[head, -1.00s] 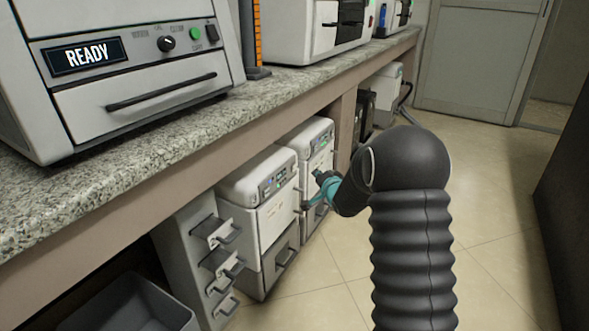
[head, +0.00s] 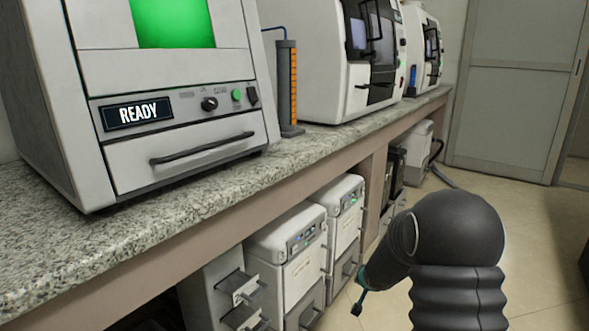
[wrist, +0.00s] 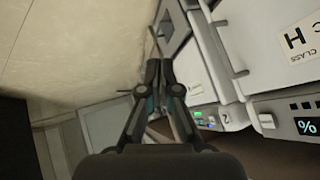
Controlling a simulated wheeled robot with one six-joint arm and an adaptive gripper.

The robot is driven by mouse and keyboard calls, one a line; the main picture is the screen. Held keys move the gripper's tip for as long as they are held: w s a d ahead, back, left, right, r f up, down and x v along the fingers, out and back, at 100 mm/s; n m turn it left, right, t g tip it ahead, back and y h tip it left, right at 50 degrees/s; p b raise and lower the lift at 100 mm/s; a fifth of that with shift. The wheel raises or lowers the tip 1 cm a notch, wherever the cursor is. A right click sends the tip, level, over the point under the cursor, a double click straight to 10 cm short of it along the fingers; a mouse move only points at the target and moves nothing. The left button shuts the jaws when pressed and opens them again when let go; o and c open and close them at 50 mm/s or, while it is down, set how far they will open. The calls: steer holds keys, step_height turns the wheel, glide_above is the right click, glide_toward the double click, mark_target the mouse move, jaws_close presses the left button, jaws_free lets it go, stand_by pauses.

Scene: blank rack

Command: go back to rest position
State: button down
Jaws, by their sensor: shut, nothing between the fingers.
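My gripper (head: 358,303) shows small at the lower right of the head view, at the end of my dark arm. It is low, in front of the under-counter units and over the floor. In the wrist view my gripper (wrist: 153,64) has its two dark fingers together with nothing held between them. The tan floor and the white unit fronts lie beyond the fingers.
A granite counter (head: 220,165) runs along the left, carrying a machine (head: 190,107) with a READY display. White units (head: 290,250) stand under the counter. Grey holders (head: 240,285) stick out nearby. Tiled floor (head: 545,225) is open at right, before a grey door (head: 510,90).

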steer(key=s+a+r+n+g+p, duration=0.1)
steer(key=s+r+n+g, duration=0.1)
steer(key=s+r, duration=0.6)
steer(key=s+a+r+n+g+p, duration=0.1)
steer(key=s+r+g+p, duration=0.15)
steer(key=s, duration=0.95)
steer(key=s+a+r+n+g+p, duration=0.1)
steer(key=s+r+n+g, duration=0.1)
steer(key=s+r, duration=0.65)
steer(key=s+a+r+t+p, duration=0.2)
steer(key=s+r+t+p, duration=0.1)
steer(key=s+r, duration=0.7)
steer(key=s, duration=0.3)
steer(key=shift+a+r+p, duration=0.15)
steer(key=shift+r+p, duration=0.1)
steer(key=shift+p, duration=0.15)
steer(key=shift+t, duration=0.25)
